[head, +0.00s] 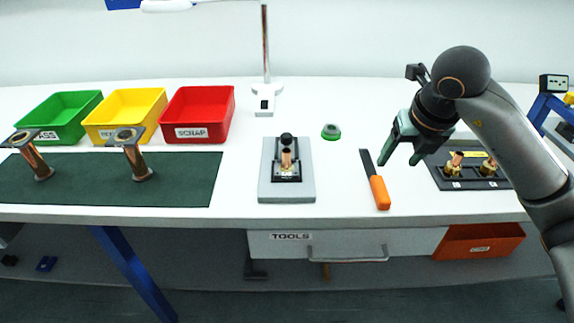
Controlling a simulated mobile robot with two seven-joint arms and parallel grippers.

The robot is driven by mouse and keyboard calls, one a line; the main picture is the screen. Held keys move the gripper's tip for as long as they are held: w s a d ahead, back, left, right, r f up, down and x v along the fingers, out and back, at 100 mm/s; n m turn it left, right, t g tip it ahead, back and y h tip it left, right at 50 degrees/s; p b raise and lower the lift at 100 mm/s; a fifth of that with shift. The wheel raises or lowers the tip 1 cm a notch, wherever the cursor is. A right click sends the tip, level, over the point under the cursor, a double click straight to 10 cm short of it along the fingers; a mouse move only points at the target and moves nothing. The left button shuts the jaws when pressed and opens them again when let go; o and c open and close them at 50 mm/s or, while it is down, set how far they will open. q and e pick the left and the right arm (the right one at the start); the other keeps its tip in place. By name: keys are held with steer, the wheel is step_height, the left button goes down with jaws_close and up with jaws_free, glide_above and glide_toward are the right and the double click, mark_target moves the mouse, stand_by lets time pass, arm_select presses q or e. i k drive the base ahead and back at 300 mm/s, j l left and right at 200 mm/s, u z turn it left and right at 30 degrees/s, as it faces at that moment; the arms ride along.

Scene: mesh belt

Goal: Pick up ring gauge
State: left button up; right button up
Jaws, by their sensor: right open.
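A small green ring (331,131), which looks like the ring gauge, lies flat on the white bench (345,210) right of the centre. It stands apart from other things. My right gripper (399,162) is open and empty, with green fingertips pointing down. It hangs to the right of the ring, between a file and a black tray. I cannot tell its exact height above the bench. My left gripper is not in view.
The file (378,190) with an orange handle lies near the right gripper. A grey fixture (270,190) holds a copper part. The black tray (500,183) holds brass fittings. Two flanged copper tubes stand on a green mat (85,190). Green, yellow and red bins (205,130) stand behind.

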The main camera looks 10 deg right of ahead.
mark_target(329, 130)
steer(key=i+l+u, duration=0.15)
steer(key=l+u, duration=0.25)
steer(key=l, duration=0.2)
steer(key=l+u, duration=0.4)
steer(key=l, duration=0.25)
steer(key=l+u, duration=0.4)
steer(key=l, duration=0.3)
